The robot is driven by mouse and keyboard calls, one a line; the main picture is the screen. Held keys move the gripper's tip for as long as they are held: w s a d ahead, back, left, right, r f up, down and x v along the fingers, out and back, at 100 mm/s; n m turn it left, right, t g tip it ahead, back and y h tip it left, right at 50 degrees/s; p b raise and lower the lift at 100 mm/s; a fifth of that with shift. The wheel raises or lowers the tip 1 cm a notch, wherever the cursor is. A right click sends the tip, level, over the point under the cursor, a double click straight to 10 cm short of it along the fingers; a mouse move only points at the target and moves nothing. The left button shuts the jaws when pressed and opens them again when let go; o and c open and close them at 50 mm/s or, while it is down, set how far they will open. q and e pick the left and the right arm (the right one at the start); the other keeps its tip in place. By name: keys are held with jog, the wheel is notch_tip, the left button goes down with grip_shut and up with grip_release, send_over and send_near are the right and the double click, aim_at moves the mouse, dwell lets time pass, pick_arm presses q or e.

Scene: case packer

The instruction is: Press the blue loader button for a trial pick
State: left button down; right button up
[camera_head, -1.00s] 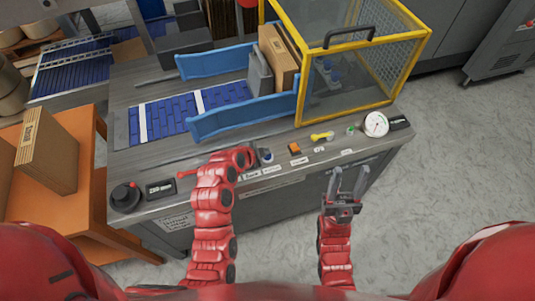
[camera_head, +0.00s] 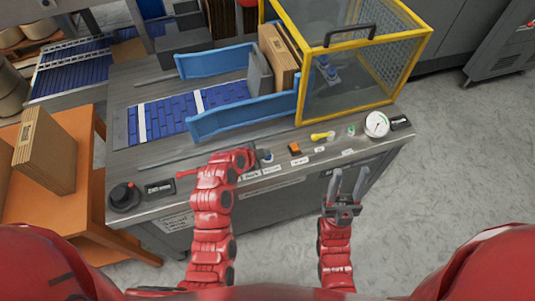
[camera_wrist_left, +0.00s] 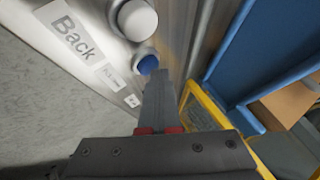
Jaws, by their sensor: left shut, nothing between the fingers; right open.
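The blue button (camera_head: 267,157) is on the front ledge of the packer bench, just right of my left gripper's tip. In the left wrist view the blue button (camera_wrist_left: 148,64) sits in a round collar beside a larger white button (camera_wrist_left: 137,19). My left gripper (camera_head: 255,158) is shut and empty. In the wrist view its closed fingertips (camera_wrist_left: 159,76) point at the blue button's edge; I cannot tell whether they touch it. My right gripper (camera_head: 347,173) is open and empty in front of the bench, below the gauge.
An orange button (camera_head: 294,148), a yellow handle (camera_head: 322,136) and a gauge (camera_head: 376,124) line the ledge. A yellow-framed guard (camera_head: 299,100) stands behind, with a brown carton (camera_head: 279,55) between blue rails (camera_head: 235,118). A black knob (camera_head: 125,195) is at the left corner.

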pick_arm(q)
jog(key=shift+r, duration=1)
jog(key=shift+r+p, duration=0.45)
jog(key=shift+r, duration=1.95)
